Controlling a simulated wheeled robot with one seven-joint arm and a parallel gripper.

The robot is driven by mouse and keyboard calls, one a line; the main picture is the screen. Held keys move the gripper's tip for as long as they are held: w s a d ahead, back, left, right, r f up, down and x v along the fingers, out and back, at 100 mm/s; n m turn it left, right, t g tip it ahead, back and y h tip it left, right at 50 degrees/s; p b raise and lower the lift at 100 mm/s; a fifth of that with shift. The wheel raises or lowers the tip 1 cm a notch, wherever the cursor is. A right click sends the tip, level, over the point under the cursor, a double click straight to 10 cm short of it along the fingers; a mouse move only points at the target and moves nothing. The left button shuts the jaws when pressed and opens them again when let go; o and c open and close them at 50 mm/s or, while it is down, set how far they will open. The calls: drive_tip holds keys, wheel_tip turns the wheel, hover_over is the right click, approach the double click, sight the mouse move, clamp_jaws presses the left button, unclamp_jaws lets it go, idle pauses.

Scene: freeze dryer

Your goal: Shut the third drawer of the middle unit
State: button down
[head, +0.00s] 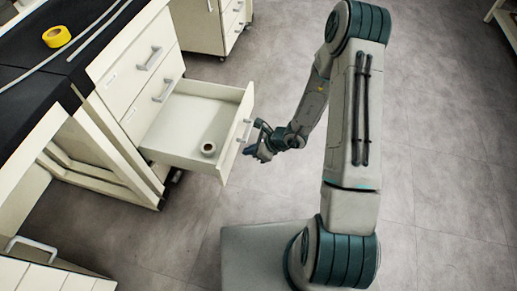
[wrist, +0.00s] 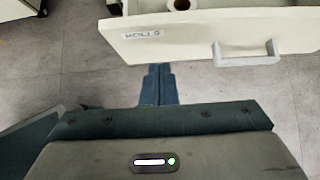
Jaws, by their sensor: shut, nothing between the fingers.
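The third drawer (head: 185,122) of the white unit is pulled far out, below two closed drawers (head: 130,57). A small roll (head: 208,148) lies inside it. My gripper (head: 252,151) is shut and empty, just outside the drawer front in the head view. In the wrist view the drawer front (wrist: 170,38) crosses the top, with a label and a grey handle (wrist: 247,56) to the right. My shut fingers (wrist: 158,84) point at the front, left of the handle. Whether they touch it I cannot tell.
A black worktop (head: 25,50) with yellow tape (head: 56,36) and a pale tube lies above the unit. Another drawer unit (head: 205,25) stands behind. White drawers (head: 45,275) are at the lower left. The floor (head: 450,170) to the right is clear.

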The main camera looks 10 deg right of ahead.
sight(228, 151)
drive_tip(key=shift+w+a+f+b, duration=0.2)
drive_tip(key=shift+w+a+f, duration=0.1)
drive_tip(key=shift+a, duration=0.6)
drive_tip(key=shift+w+a+f+b, duration=0.25)
drive_tip(key=shift+w+a, duration=0.1)
drive_tip(key=shift+a, duration=0.5)
drive_tip(key=shift+w+a+f+b, duration=0.15)
drive_tip(key=shift+w+a+f, duration=0.15)
drive_tip(key=shift+a, duration=0.6)
